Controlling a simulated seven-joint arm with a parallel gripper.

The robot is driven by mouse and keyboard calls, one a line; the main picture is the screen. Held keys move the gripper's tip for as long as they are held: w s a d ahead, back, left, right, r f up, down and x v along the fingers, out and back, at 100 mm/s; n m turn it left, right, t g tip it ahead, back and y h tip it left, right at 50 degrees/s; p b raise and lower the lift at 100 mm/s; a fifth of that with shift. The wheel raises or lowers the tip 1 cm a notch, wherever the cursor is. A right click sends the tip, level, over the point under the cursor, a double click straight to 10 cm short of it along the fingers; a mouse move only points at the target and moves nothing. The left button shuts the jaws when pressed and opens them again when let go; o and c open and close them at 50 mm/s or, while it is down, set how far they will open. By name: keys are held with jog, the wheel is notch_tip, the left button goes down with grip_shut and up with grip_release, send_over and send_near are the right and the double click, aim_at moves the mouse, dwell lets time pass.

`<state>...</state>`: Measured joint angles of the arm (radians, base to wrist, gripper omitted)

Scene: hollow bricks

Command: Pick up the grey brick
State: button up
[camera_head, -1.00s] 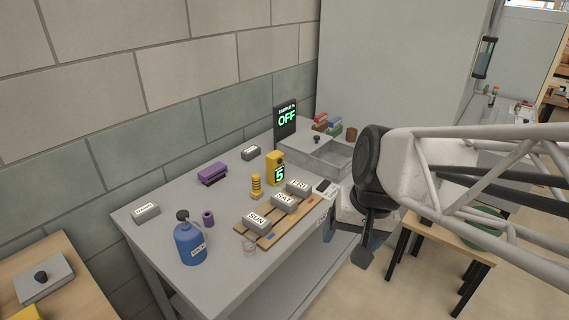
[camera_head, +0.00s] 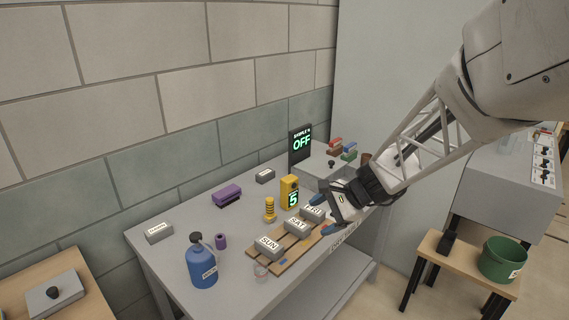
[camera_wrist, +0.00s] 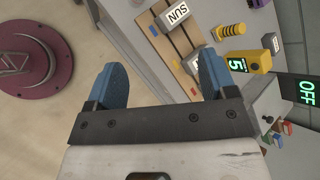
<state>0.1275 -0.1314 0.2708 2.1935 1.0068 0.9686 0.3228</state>
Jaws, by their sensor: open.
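Several grey bricks show. Three labelled ones stand in a row on a wooden slatted rack (camera_head: 285,257): the SUN brick (camera_head: 268,248), the SAT brick (camera_head: 297,228) and the FRI brick (camera_head: 311,214). Two more lie at the back of the table, one labelled brick at the left (camera_head: 159,233) and one near the wall (camera_head: 265,176). My gripper (camera_head: 323,214) is open and empty, with blue fingertips, by the FRI end of the rack. In the wrist view, my gripper (camera_wrist: 162,77) spans the table edge, and its right finger partly hides the SAT brick (camera_wrist: 194,62).
A yellow counter reading 5 (camera_head: 289,192) and a yellow ribbed post (camera_head: 270,210) stand behind the rack.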

jog(key=w+d+f+m+t+y, duration=0.25)
jog(key=w+f+m, duration=0.5)
jog(key=w, duration=0.45)
jog(key=m+t, duration=0.4)
jog(key=m, duration=0.2)
send_near(318, 212)
jog(key=w+a, duration=0.1)
jog(key=w+a+f+h, duration=0.1)
jog(key=a, duration=0.1)
jog(key=shift+w, duration=0.15)
jog(key=shift+x, duration=1.3)
jog(key=shift+a, duration=0.15)
jog(key=shift+x, duration=2.5)
jog(key=shift+c, duration=0.4)
